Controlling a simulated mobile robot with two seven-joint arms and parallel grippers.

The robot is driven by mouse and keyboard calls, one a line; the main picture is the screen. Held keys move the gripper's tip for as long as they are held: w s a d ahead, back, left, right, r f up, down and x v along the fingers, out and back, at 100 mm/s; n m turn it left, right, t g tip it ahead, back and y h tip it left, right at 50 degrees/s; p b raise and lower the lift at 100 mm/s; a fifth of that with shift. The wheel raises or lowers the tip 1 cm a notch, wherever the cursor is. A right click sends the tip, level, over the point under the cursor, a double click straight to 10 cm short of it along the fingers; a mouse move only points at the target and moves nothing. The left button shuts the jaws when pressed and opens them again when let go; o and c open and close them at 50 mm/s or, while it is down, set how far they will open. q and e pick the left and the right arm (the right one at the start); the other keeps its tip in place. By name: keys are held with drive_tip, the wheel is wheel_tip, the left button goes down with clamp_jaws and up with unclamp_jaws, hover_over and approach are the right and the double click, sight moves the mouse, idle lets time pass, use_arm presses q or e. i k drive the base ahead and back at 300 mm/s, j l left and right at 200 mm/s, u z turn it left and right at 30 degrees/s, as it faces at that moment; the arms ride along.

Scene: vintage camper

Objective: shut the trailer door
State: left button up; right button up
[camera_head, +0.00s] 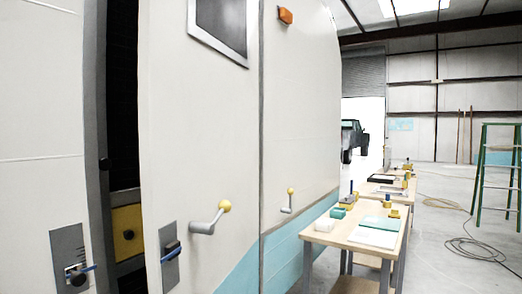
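The trailer door (195,120) is a white panel with a light-blue patch low on its right side and a dark window (222,25) near the top. It stands ajar: a dark gap shows between its left edge and the trailer wall (40,120). A grey handle with a yellow ball (224,206) sticks out from the door. A grey latch plate (170,255) with a dark and blue piece is at its lower left edge. A similar latch plate (70,258) is on the wall left of the gap. Neither of my grippers is in view.
Inside the gap is a yellow panel (127,232). A second yellow-ball handle (290,192) is on the trailer side to the right. Wooden tables (340,236) with small items stand right of the trailer. A green ladder (482,175) and a cable (475,250) are farther right on open floor.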

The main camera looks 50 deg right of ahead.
sight(198, 60)
drive_tip(key=z, duration=1.2)
